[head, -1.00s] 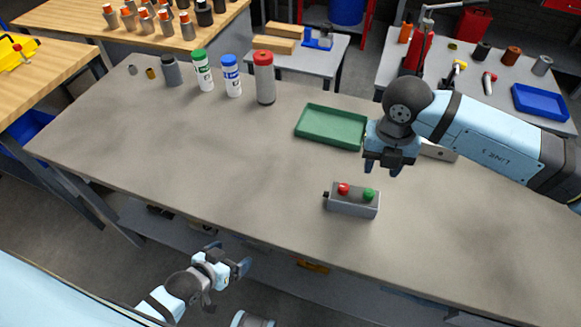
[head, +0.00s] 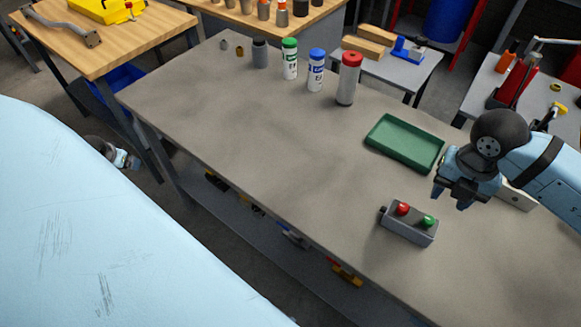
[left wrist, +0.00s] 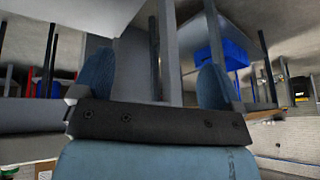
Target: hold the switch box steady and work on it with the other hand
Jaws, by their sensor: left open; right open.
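The switch box (head: 408,226) is a small grey box with a red button and a green button on top. It sits on the grey workbench (head: 300,150) near its front edge, in the head view. My right gripper (head: 456,196) is open and empty, above the bench just up and right of the box, apart from it. My left gripper is low at the left of the head view, mostly hidden behind my own pale blue arm. In the left wrist view its two blue fingers (left wrist: 160,75) stand wide apart with nothing between them.
A green tray (head: 405,143) lies behind the box. A red-capped canister (head: 348,80), a blue-capped bottle (head: 316,72) and a green-capped bottle (head: 290,60) stand at the back edge. The bench's middle and left are clear. A wooden table (head: 130,40) stands at the left.

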